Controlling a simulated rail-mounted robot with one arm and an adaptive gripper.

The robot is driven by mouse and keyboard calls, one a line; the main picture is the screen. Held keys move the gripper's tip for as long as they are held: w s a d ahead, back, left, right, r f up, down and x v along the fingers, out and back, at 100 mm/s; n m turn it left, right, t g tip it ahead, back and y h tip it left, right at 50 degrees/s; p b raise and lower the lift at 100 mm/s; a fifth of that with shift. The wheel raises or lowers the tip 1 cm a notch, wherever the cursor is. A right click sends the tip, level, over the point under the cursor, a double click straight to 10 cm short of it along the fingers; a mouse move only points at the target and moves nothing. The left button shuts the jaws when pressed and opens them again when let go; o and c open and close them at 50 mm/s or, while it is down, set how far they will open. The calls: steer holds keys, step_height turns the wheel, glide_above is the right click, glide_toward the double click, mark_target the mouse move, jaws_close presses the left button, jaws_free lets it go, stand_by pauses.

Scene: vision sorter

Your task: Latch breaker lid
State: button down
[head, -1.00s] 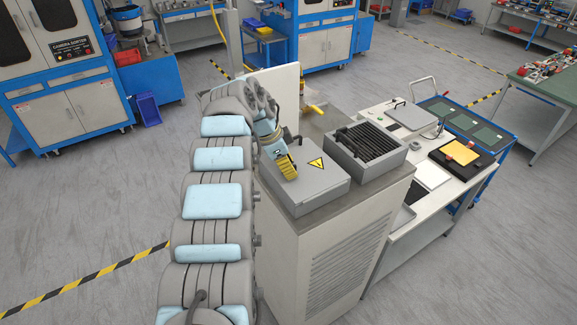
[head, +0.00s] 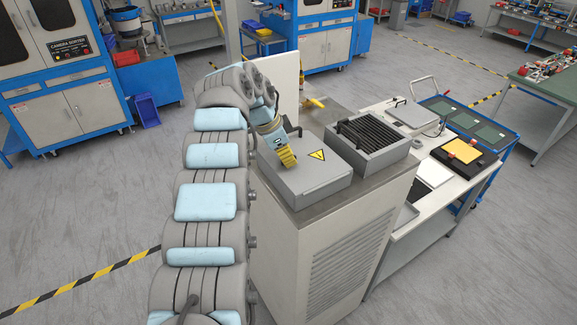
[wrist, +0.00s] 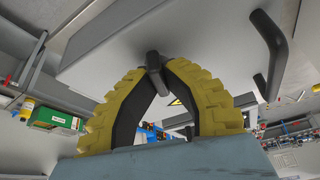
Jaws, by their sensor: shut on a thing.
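The breaker box (head: 305,180) is a grey box with a flat lid (head: 326,169) and a yellow warning triangle (head: 317,155). It stands on the near left part of the cabinet top, and its lid lies down over it. My gripper (head: 288,160) has yellow ribbed fingers and is low over the lid's left rear part, left of the triangle. In the wrist view my gripper (wrist: 153,85) has its fingertips drawn together at a small dark latch-like piece (wrist: 153,62) on a grey surface. The fingers are shut on that piece. The head view hides this contact behind the fingers.
A grey unit with black slats (head: 372,136) stands close to the right of the box. The cabinet (head: 335,250) carries both. A white panel (head: 281,92) rises behind. A dark bar handle (wrist: 277,52) stands out at the right in the wrist view.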

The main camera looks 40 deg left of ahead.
steer(key=shift+f+n+b, duration=0.3)
steer(key=shift+n+b, duration=0.3)
steer(key=shift+b, duration=2.2)
steer(key=shift+n+t+y+b, duration=0.3)
steer(key=shift+b, duration=1.05)
steer(key=shift+r+n+y+b, duration=0.25)
steer(key=shift+n+y+b, duration=0.05)
steer(key=shift+n+b, duration=0.5)
steer(key=c, duration=1.1)
jaws_free()
steer(key=shift+r, duration=0.1)
